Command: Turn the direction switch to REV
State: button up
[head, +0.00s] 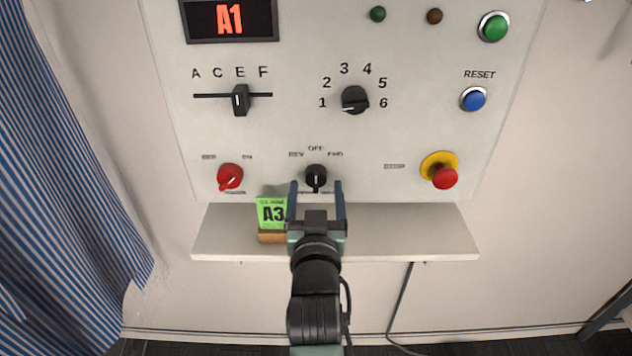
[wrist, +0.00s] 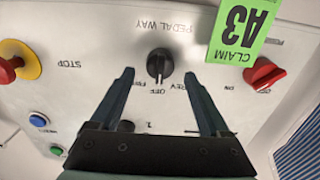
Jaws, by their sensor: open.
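The direction switch (head: 316,177) is a black rotary knob low on the pale panel, below the labels REV on the left, OFF at the top and FWD on the right. It also shows in the wrist view (wrist: 159,64), which is upside down. Its grip stands upright in line with OFF, turned to neither REV nor FWD. My gripper (head: 316,187) is open and empty, its dark blue fingers apart to the left and right of the knob. In the wrist view the knob shows between and slightly beyond the fingertips (wrist: 159,74); contact is not visible.
A green A3 claim card (head: 271,213) stands on the shelf (head: 400,235) close left of my gripper. A red knob (head: 230,176) is further left, a red stop button (head: 444,177) right. A numbered dial (head: 355,99) and slider (head: 240,100) are above.

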jog(key=shift+w, duration=1.2)
jog(key=shift+c, duration=0.2)
grip_shut()
jog(key=shift+n, duration=0.4)
jog(key=n+p, duration=0.1)
jog(key=n, duration=0.2)
jog(key=shift+a+n, duration=0.1)
jog(key=shift+n, duration=0.2)
jog(key=shift+n+p, duration=0.4)
jog(key=shift+n, duration=1.4)
